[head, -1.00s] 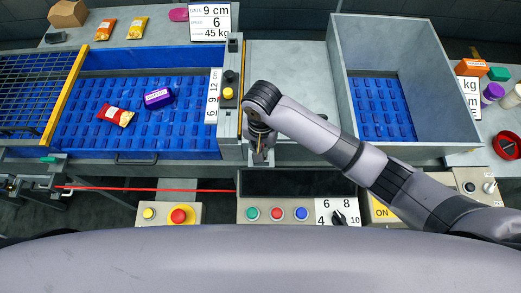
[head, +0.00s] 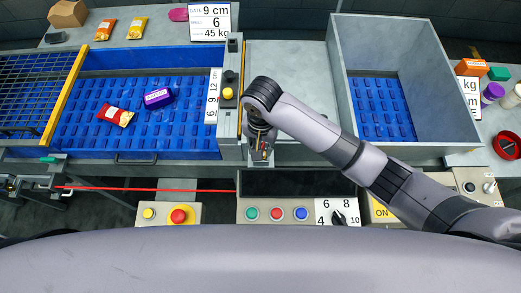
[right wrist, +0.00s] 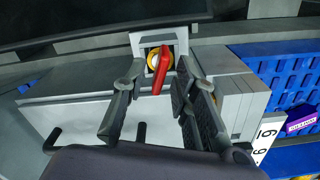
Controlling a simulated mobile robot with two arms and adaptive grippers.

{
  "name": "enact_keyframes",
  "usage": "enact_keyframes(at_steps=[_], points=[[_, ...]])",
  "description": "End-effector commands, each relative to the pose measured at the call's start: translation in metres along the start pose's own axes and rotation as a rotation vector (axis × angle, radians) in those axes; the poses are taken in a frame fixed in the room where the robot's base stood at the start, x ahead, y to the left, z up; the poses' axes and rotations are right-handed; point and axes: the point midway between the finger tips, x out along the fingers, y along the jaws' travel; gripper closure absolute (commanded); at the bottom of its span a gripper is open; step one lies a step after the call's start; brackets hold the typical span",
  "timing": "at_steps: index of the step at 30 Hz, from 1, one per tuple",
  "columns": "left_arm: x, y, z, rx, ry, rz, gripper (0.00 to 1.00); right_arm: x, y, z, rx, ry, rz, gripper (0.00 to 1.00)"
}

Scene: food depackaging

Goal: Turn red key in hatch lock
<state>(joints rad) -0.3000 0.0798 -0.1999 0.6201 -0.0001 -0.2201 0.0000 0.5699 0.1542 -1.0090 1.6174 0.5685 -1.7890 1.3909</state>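The red key (right wrist: 161,68) sits in the hatch lock (right wrist: 153,60), which has a yellow ring and a pale grey housing. In the right wrist view the key hangs lengthwise in the picture, with its lower end between my finger tips. My right gripper (right wrist: 158,88) is open, one finger on each side of the key, with a visible gap on the left side. Whether the right finger touches the key cannot be told. In the head view my right gripper (head: 261,152) is at the front edge of the machine, and the lock is mostly hidden. My left gripper is not in view.
The blue conveyor (head: 85,130) carries a red packet (head: 115,115) and a purple packet (head: 158,97). A control panel (head: 245,203) with coloured buttons is below my right gripper. A red cord (head: 150,189) runs across the front. A grey bin (head: 440,105) stands right.

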Motion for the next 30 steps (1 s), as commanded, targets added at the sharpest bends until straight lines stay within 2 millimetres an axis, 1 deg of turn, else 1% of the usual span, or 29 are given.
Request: enact_keyframes(at_steps=[1, 18, 23, 30], points=[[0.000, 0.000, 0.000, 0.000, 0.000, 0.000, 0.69, -0.005, -0.001, 0.000, -0.001, 0.000, -0.002, 0.73], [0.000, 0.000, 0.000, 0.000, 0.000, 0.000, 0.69, -0.050, -0.001, 0.000, -0.001, 0.001, -0.002, 0.73], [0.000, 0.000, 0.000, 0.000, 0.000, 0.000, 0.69, -0.057, 0.000, 0.000, -0.001, 0.000, 0.000, 0.73], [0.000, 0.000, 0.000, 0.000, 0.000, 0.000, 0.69, -0.058, 0.000, 0.000, -0.001, 0.000, 0.000, 0.73]])
